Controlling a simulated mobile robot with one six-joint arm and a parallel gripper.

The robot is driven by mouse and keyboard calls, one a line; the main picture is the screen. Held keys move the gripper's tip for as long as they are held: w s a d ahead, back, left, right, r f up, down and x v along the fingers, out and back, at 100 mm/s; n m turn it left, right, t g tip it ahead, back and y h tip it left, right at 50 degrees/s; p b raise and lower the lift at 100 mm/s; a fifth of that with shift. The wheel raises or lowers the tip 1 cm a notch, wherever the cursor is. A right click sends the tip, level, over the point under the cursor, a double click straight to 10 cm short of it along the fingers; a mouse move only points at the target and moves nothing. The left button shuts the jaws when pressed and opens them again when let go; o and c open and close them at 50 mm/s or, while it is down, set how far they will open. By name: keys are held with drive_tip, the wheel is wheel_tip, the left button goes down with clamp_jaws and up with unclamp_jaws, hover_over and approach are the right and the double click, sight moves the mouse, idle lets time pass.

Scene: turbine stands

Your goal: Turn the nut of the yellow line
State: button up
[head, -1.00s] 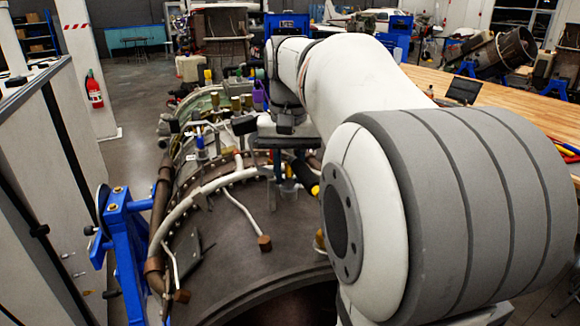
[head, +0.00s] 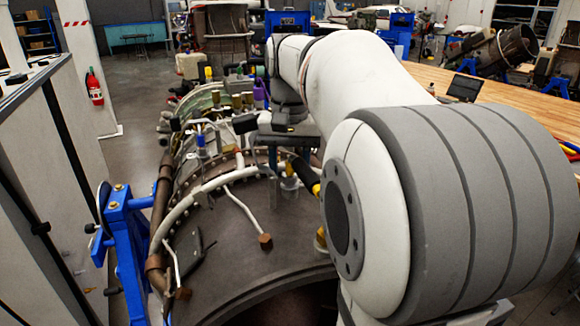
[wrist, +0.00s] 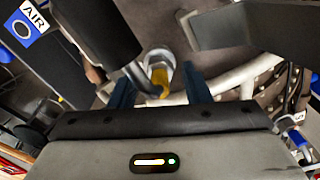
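My gripper (wrist: 160,88) shows two dark blue fingers set apart in the wrist view, with nothing clasped between them. A yellow fitting of the yellow line (wrist: 158,84) lies in the gap between the fingers. A round, pale grey nut-like piece (wrist: 159,58) sits around it, just beyond the fingertips. I cannot tell whether the fingers touch it. In the head view my gripper (head: 280,160) points down over the engine casing, its fingers small and partly hidden by my arm. Yellow parts (head: 317,190) show beside a black cylinder (head: 305,175).
The dark engine casing (head: 240,235) lies below, with white pipes (head: 240,203) on it. A black cylinder (wrist: 98,30) and a dark block (wrist: 245,25) flank the gripper closely. An AIR label (wrist: 27,22) is at upper left. A blue stand (head: 125,235) is left.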

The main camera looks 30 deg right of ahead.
drive_tip(key=shift+o, duration=0.3)
drive_tip(key=shift+r, duration=3.9)
drive_tip(key=shift+r, duration=0.1)
drive_tip(key=shift+c, duration=0.2)
